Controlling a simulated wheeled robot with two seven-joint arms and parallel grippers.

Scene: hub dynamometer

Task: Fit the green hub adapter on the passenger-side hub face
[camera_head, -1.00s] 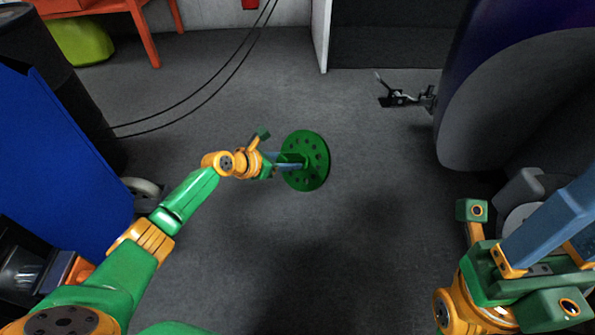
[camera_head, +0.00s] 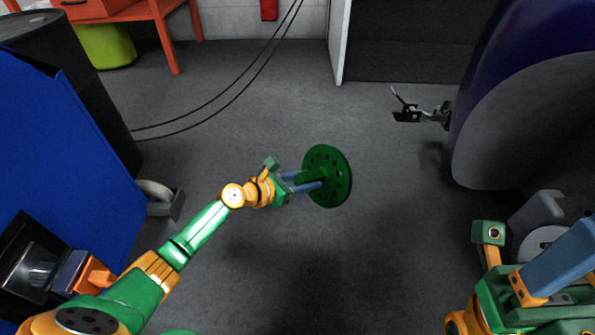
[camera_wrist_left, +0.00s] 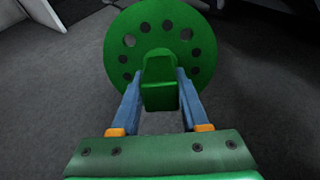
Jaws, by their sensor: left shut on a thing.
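The green hub adapter (camera_head: 338,178) is a round disc with a ring of holes and a block-shaped grip on its near side. My left gripper (camera_head: 312,183) is shut on that grip and holds the adapter up over the open floor. The left wrist view shows the two blue fingers (camera_wrist_left: 158,95) on either side of the grip, with the adapter disc (camera_wrist_left: 155,25) beyond them. My right arm shows at the lower right of the head view; its fingertips cannot be made out. I cannot make out a hub face in these frames.
A large purple and grey rounded body (camera_head: 520,120) stands at the right, with a small black clamp-like part (camera_head: 408,114) beside it. A blue cabinet (camera_head: 65,165) is at the left. An orange table (camera_head: 165,30) and black cables (camera_head: 225,95) lie behind. The middle floor is clear.

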